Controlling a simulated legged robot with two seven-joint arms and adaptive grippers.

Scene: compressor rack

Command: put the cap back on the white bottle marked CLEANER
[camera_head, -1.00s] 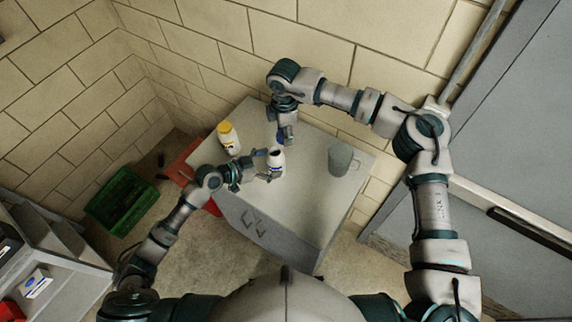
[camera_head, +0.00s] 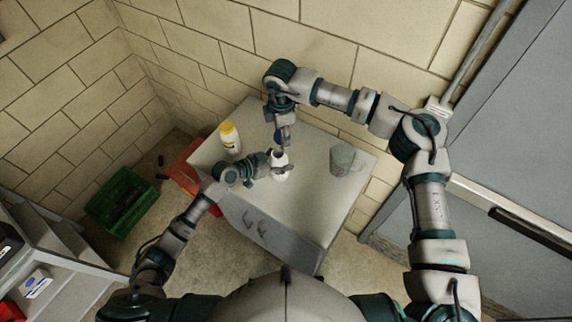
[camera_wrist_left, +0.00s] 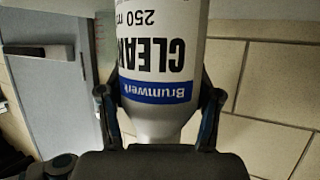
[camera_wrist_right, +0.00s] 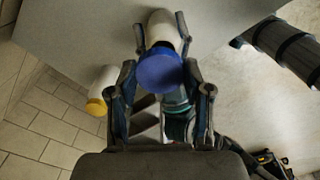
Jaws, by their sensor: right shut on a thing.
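The white CLEANER bottle (camera_head: 281,170) is on or just above the grey cabinet top, with a dark open mouth. My left gripper (camera_head: 270,166) holds it from the left. The left wrist view shows its fingers on both sides of the bottle (camera_wrist_left: 155,60), whose label appears upside down there. My right gripper (camera_head: 281,140) is above the bottle mouth, shut on the blue cap (camera_wrist_right: 159,70). In the right wrist view the cap partly covers the bottle (camera_wrist_right: 162,28). Cap and bottle look apart in the head view; the exact gap is unclear.
A white bottle with a yellow cap (camera_head: 230,138) stands at the left of the cabinet top (camera_head: 300,205). A grey mug (camera_head: 342,160) stands at the right. A green crate (camera_head: 122,200) and a red object (camera_head: 182,168) are on the left. A brick wall is behind.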

